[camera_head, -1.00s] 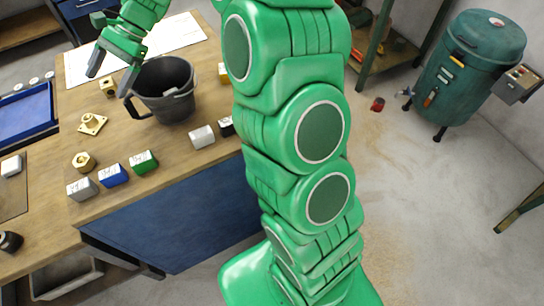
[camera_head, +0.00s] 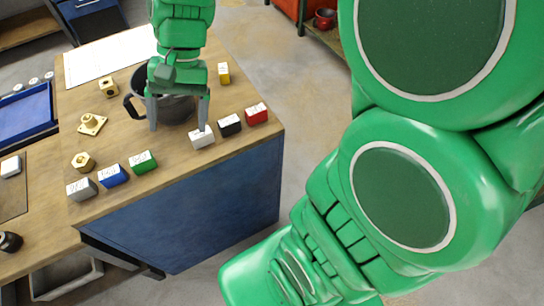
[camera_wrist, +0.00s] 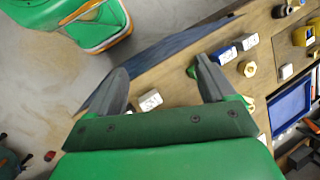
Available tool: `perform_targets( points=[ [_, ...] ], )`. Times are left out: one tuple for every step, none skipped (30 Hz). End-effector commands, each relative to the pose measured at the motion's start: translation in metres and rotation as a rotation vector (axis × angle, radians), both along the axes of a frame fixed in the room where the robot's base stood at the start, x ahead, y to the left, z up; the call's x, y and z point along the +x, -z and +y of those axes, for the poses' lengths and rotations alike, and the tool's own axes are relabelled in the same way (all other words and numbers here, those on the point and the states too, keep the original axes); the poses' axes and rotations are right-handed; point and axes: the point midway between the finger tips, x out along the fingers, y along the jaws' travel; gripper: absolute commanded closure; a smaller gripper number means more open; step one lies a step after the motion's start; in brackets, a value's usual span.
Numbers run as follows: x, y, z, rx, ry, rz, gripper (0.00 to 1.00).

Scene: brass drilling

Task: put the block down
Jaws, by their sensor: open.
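Several labelled blocks stand on the wooden workbench (camera_head: 118,135). A grey-white block (camera_head: 80,189), a blue block (camera_head: 113,175) and a green block (camera_head: 144,161) form a row at the front left. A white block (camera_head: 202,137), a black block (camera_head: 230,125) and a red block (camera_head: 256,114) form another at the right. A yellow block (camera_head: 223,73) stands behind. My gripper (camera_head: 178,128) is open, pointing down in front of the black bucket, its right finger near the white block. In the wrist view a white block (camera_wrist: 150,100) shows between the spread fingers, and nothing is gripped.
The black bucket (camera_head: 177,108) is partly hidden behind my gripper. Brass parts, including a flanged one (camera_head: 92,124) and a nut (camera_head: 83,162), lie at the left. A blue tray (camera_head: 25,110) is at the far left.

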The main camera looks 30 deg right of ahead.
Motion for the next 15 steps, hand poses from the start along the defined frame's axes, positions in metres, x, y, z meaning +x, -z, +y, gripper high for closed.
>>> perform_targets(
  points=[
    [-0.012,0.001,-0.007,-0.021,-0.021,-0.011,0.17],
    [-0.019,0.001,-0.011,-0.033,-0.032,-0.018,0.17],
    [-0.027,0.002,-0.018,-0.049,-0.051,-0.031,0.17],
    [-0.033,0.002,-0.022,-0.061,-0.063,-0.039,0.17],
    [-0.039,0.003,-0.026,-0.073,-0.075,-0.045,0.17],
    [-0.048,0.005,-0.033,-0.091,-0.093,-0.052,0.17],
    [-0.055,0.006,-0.037,-0.103,-0.105,-0.057,0.17],
    [-0.061,0.006,-0.042,-0.115,-0.117,-0.064,0.17],
    [-0.07,0.007,-0.048,-0.132,-0.133,-0.073,0.17],
    [-0.075,0.008,-0.052,-0.143,-0.146,-0.079,0.17],
    [-0.081,0.009,-0.057,-0.155,-0.158,-0.084,0.17],
    [-0.09,0.011,-0.063,-0.172,-0.173,-0.091,0.17],
    [-0.097,0.012,-0.068,-0.184,-0.187,-0.095,0.17],
    [-0.103,0.013,-0.073,-0.197,-0.198,-0.1,0.17],
    [-0.111,0.015,-0.079,-0.213,-0.213,-0.105,0.17]
  ],
)
